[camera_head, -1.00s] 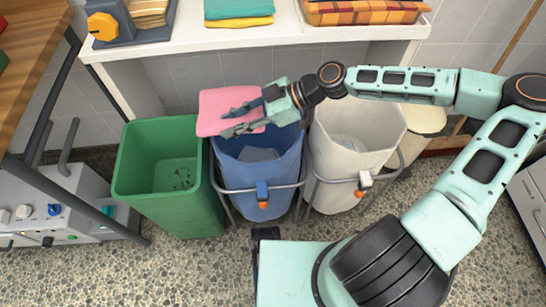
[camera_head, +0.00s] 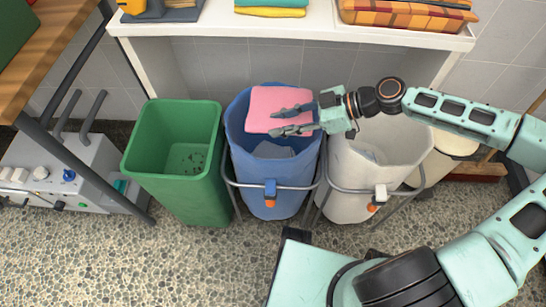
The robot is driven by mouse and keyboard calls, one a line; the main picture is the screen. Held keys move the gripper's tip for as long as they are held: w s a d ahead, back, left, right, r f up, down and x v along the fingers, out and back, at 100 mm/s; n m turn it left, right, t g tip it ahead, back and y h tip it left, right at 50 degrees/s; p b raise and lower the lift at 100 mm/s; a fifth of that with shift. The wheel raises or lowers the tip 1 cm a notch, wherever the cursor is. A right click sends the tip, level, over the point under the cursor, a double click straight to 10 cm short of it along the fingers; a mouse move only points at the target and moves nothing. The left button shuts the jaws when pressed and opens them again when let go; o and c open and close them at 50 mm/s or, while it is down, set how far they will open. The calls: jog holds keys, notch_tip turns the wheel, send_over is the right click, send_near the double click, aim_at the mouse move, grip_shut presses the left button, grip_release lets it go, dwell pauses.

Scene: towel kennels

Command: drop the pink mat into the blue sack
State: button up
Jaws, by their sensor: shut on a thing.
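The pink mat (camera_head: 275,102) is a flat pink sheet over the back part of the blue sack's opening. My gripper (camera_head: 290,121) is shut on its front right part, with the fingers pointing left. The blue sack (camera_head: 262,185) hangs open in a metal frame, between the green bin and the white sack. A grey-blue cloth (camera_head: 272,149) lies inside it. The mat hides the sack's back inner wall. I cannot tell exactly how high the mat is above the rim.
A green bin (camera_head: 178,185) stands left and a white sack (camera_head: 350,195) right of the blue sack. Behind is a white shelf (camera_head: 290,28) with folded towels (camera_head: 270,8) and an orange plaid cushion (camera_head: 405,14). A grey machine (camera_head: 60,172) is at left.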

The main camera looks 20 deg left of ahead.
jog(key=shift+f+b, duration=0.9)
jog(key=shift+f, duration=0.85)
jog(key=o, duration=1.2)
jog(key=shift+o, duration=0.2)
jog(key=shift+d, duration=0.1)
jog(key=v, duration=1.2)
jog(key=shift+r, duration=0.1)
